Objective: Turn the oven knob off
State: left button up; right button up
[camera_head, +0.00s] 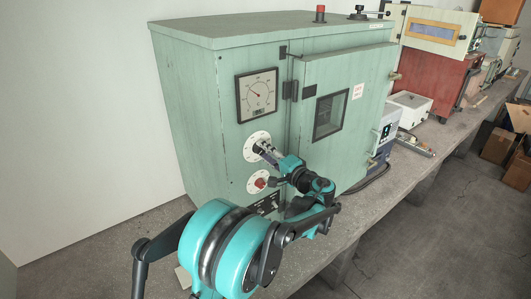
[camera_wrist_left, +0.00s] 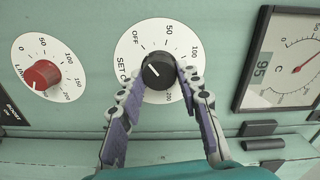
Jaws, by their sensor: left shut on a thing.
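The green oven (camera_head: 235,75) stands on the bench in the head view. Its black knob (camera_wrist_left: 158,70) sits on a white dial (camera_wrist_left: 128,48) marked OFF, 50, 100 and 200. A short pale mark shows on the knob's face; exactly which figure it points to is hard to tell. My left gripper (camera_head: 271,152) reaches the upper white dial (camera_head: 251,149). In the left wrist view its two fingers are shut on the knob, one at each side. My right gripper is not in view.
A red knob (camera_wrist_left: 41,75) on its own dial is beside the black one. A temperature gauge (camera_head: 257,94) is above, and the oven door (camera_head: 345,110) with its window is to the right. Other equipment, including a red-brown box (camera_head: 440,82), stands farther along the bench (camera_head: 400,185).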

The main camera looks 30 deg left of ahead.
pick_arm(q)
jog(key=o, duration=1.2)
jog(key=shift+c, duration=0.2)
jog(key=v, duration=1.2)
jog(key=shift+s, duration=0.1)
